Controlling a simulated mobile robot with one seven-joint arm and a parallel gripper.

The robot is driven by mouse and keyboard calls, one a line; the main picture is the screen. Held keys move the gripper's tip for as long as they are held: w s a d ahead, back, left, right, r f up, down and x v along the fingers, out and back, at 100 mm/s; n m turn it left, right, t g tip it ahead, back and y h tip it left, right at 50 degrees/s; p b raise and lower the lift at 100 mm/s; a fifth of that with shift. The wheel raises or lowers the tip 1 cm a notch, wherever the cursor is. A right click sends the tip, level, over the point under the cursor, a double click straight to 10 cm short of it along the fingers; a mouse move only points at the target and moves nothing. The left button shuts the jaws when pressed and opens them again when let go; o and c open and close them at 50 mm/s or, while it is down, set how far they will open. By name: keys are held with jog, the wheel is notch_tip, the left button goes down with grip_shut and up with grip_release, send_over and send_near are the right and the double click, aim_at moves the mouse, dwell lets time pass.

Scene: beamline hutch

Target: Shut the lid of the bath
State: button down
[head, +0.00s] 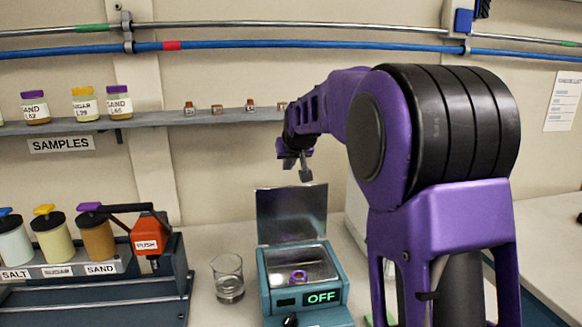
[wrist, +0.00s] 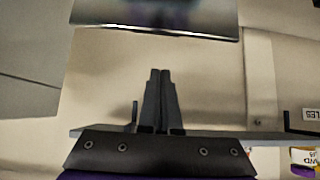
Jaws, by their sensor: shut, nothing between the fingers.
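The bath (head: 262,290) is a teal box on the bench with an "OFF" display on its front. Its grey metal lid (head: 291,213) stands open, about upright at the back edge. In the wrist view my gripper's closed fingers (wrist: 160,72) point toward the lid (wrist: 155,20), whose edge crosses the top of the picture. The depth between them is hard to tell.
A glass beaker (head: 229,279) stands left of the bath.

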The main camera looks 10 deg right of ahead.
aim_at(291, 211)
jog(key=shift+w+f, duration=0.4)
jog(key=shift+f, duration=0.65)
jog(key=shift+w+f, duration=0.45)
jog(key=shift+f, duration=0.65)
jog(key=shift+w+f, duration=0.4)
jog(key=shift+f, duration=0.65)
jog(key=shift+s, duration=0.1)
